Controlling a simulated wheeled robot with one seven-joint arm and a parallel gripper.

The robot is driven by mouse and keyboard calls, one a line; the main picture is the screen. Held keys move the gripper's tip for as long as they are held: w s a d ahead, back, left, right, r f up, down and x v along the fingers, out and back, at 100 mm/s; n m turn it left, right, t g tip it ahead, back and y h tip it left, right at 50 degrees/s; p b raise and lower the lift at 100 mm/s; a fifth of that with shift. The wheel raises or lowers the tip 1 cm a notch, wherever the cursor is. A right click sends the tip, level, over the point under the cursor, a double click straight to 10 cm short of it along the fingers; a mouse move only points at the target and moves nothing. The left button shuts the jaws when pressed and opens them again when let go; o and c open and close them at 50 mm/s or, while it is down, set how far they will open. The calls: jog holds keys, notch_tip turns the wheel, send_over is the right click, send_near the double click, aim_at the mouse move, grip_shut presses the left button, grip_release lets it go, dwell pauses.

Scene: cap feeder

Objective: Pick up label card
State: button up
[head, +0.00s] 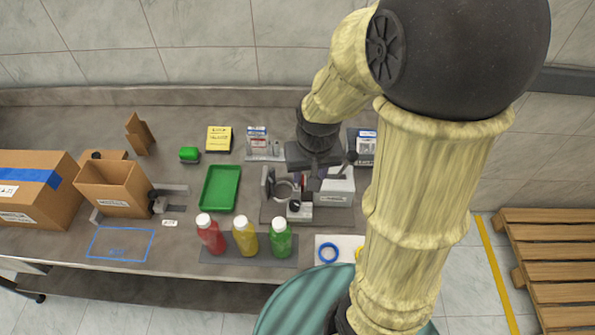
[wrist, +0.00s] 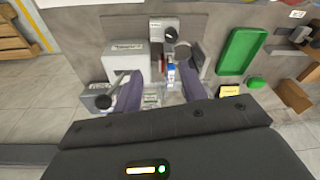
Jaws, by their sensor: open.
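A small white card with dark print, which looks like the label card (head: 170,222), lies flat on the grey table left of the green tray. In the wrist view the same card (wrist: 297,14) is near the upper right corner. My gripper (head: 318,178) is well to the right of it, above the grey and white feeder (head: 336,190). In the wrist view my gripper (wrist: 160,82) is open, its two dark fingers spread. A small blue and white upright item (wrist: 171,75) shows between the fingers; I cannot tell whether they touch it.
The green tray (head: 220,189) lies between the card and the feeder. Red, yellow and green bottles (head: 245,238) stand in front. An open cardboard box (head: 115,188) is left of the card. A blue outlined area (head: 121,243) at the front left is empty.

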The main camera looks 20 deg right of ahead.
jog(key=w+r+m+g+p, duration=0.2)
jog(key=w+r+p, duration=0.3)
jog(key=w, duration=0.5)
jog(key=shift+r+m+p, duration=0.3)
jog(key=shift+r+p, duration=0.05)
jog(key=shift+p, duration=0.75)
jog(key=shift+w+d+f, duration=0.1)
jog(key=shift+w, duration=0.05)
notch_tip(320, 180, down, 12)
jog(key=p, duration=0.3)
jog(key=shift+w+p, duration=0.1)
jog(key=shift+p, duration=0.25)
jog(key=shift+s, duration=0.2)
